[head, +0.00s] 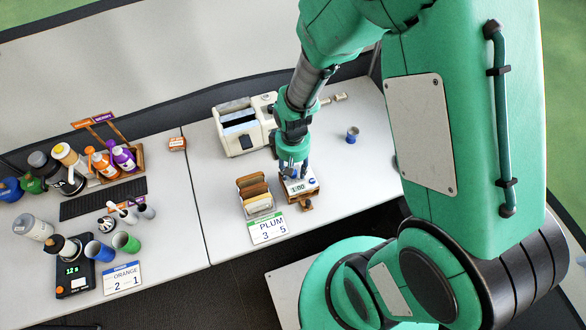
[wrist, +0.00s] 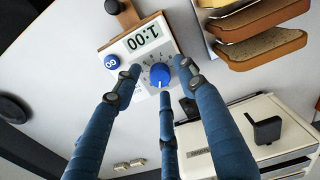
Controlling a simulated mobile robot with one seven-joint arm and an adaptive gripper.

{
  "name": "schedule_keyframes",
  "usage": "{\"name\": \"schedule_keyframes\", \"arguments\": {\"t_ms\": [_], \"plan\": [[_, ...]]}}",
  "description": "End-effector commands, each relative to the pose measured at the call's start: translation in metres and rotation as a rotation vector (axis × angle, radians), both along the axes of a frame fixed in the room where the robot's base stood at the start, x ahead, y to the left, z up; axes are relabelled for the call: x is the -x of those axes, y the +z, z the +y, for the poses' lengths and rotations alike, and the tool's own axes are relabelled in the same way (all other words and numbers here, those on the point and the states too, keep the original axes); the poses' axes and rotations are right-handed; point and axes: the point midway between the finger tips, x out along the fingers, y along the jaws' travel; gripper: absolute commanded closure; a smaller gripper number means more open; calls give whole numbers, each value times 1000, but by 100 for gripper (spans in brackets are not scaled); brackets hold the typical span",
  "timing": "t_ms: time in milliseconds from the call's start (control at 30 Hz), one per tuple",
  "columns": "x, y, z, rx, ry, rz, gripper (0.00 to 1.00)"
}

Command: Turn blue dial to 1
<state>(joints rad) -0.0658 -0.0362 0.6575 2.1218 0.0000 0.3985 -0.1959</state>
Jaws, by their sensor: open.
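The blue dial (wrist: 160,75) is on the face of a white timer box (wrist: 138,50), with small markings around it. I cannot read where it points. The timer's display (wrist: 142,37) shows 1:00, upside down in the wrist view. A blue GO button (wrist: 111,62) sits beside the dial. My gripper (wrist: 158,86) is open, its three fingers spread around the dial; I cannot tell whether they touch it. In the head view my gripper (head: 291,167) is above the timer box (head: 298,187), hiding the dial there.
A rack of bread slices (head: 254,193) and a PLUM 3-5 card (head: 267,228) stand left of the timer. A white toaster (head: 238,130) is behind. A small blue cup (head: 352,136) stands to the right. Bottles and a scale (head: 75,279) occupy the left table.

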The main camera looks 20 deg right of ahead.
Motion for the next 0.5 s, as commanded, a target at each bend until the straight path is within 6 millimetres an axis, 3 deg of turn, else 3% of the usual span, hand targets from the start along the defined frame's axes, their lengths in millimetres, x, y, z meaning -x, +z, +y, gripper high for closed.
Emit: {"name": "schedule_keyframes", "arguments": {"t_ms": [267,500], "plan": [[-1,21,0,0,0,-4,59],[-1,59,0,0,0,-4,59]]}}
